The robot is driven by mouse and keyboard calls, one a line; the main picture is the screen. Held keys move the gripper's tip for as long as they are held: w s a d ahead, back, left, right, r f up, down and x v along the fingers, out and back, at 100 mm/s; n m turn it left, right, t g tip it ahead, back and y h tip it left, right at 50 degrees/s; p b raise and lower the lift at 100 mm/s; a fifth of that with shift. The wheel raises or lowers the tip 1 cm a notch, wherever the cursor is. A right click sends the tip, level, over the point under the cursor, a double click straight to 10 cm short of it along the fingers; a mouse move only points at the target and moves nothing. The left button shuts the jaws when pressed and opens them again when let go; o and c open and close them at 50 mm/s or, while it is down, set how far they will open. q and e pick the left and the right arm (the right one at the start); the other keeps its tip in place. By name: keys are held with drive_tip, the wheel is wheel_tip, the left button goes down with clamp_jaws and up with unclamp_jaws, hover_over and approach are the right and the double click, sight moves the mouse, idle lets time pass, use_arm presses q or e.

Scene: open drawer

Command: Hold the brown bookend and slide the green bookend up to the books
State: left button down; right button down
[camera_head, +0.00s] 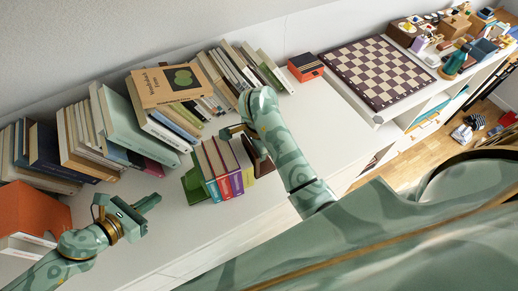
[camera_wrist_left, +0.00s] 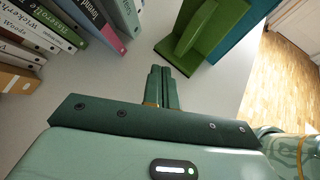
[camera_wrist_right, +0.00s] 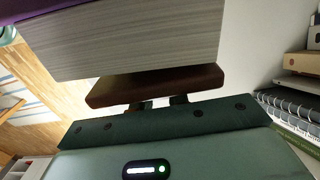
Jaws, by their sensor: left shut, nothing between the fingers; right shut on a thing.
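The green bookend (camera_head: 193,186) stands at the left end of a short row of upright books (camera_head: 221,168) on the white shelf top. In the left wrist view the green bookend (camera_wrist_left: 208,32) is ahead of my left gripper (camera_wrist_left: 163,82), whose fingers are shut and empty, with a gap of bare shelf between. My left gripper (camera_head: 152,203) also shows in the head view, left of the bookend. The brown bookend (camera_head: 262,158) is at the row's right end. My right gripper (camera_wrist_right: 160,101) is shut on the brown bookend (camera_wrist_right: 155,85), beside a thick book.
A chessboard (camera_head: 376,72) and a small red-black box (camera_head: 305,67) lie to the right. The shelf's front strip is clear.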

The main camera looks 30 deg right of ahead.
use_arm(q)
drive_tip(key=v, duration=0.6)
drive_tip(key=shift+s+a, duration=0.15)
drive_tip(key=shift+a, duration=0.2)
use_arm(e)
drive_tip(key=c, duration=1.3)
unclamp_jaws()
use_arm(q)
drive_tip(key=shift+r, duration=0.15)
use_arm(e)
wheel_tip(320, 180, up, 8)
drive_tip(key=shift+f, duration=0.25)
